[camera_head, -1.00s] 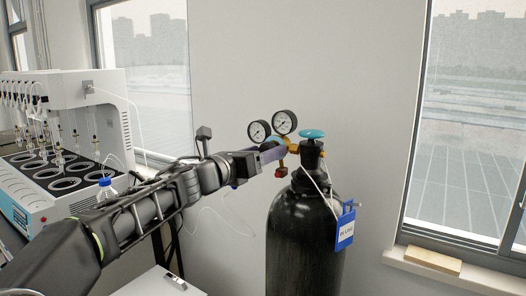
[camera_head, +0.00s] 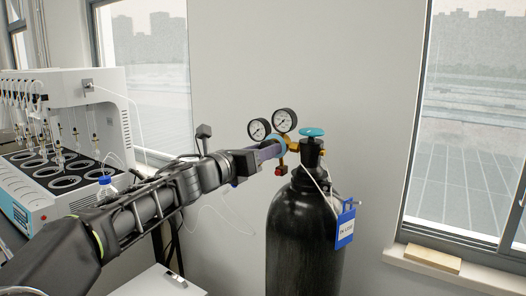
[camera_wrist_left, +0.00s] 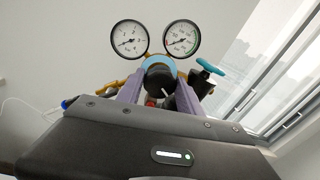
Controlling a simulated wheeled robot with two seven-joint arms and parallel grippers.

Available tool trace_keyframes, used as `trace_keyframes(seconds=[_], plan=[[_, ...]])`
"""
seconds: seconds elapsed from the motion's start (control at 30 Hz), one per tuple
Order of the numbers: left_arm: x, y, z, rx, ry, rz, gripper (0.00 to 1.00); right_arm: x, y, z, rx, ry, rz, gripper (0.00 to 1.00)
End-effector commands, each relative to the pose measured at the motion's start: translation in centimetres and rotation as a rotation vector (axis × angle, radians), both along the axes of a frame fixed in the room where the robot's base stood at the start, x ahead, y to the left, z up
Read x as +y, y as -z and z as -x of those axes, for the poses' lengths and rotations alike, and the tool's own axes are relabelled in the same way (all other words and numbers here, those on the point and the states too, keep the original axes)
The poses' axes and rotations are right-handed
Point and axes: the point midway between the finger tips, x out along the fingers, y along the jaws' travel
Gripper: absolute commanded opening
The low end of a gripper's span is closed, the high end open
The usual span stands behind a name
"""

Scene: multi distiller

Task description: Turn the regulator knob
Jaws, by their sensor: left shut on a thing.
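The regulator with its two round gauges (camera_head: 271,126) sits at the top of a black gas cylinder (camera_head: 300,235). The black regulator knob (camera_wrist_left: 159,80) with a white mark shows in the left wrist view, in front of a light blue ring. My left gripper (camera_head: 272,151) reaches it from the left. Its two purple fingers (camera_wrist_left: 156,90) stand on either side of the knob and are shut on it. In the head view the knob is hidden by the fingers. A teal valve handwheel (camera_head: 312,132) sits on the cylinder's neck, right of the regulator. My right gripper is not in view.
A blue and white tag (camera_head: 346,224) hangs from the cylinder's neck. A white multi-distiller (camera_head: 70,110) and a blue-capped bottle (camera_head: 106,188) stand at the left. A white surface (camera_head: 160,284) is at the lower front. A wall and windows are behind.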

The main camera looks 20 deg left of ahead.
Motion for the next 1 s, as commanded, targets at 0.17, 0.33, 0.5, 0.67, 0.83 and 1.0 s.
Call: trace_keyframes(seconds=[0.17,0.33,0.5,0.67,0.83,1.0], plan=[[-0.02,0.00,0.00,0.001,0.001,0.007,0.03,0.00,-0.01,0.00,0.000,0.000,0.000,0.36],[0.00,-0.01,0.00,0.005,0.000,0.041,0.03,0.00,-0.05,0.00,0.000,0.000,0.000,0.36],[0.04,0.00,0.00,0.015,-0.001,0.112,0.03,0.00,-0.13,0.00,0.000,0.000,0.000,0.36],[0.00,0.00,-0.01,0.030,0.001,0.218,0.03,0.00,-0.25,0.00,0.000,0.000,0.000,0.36],[0.07,0.06,0.00,0.051,0.000,0.363,0.03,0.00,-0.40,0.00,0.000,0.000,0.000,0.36],[0.06,0.06,-0.01,0.073,0.001,0.522,0.03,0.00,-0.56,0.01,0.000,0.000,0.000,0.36]])
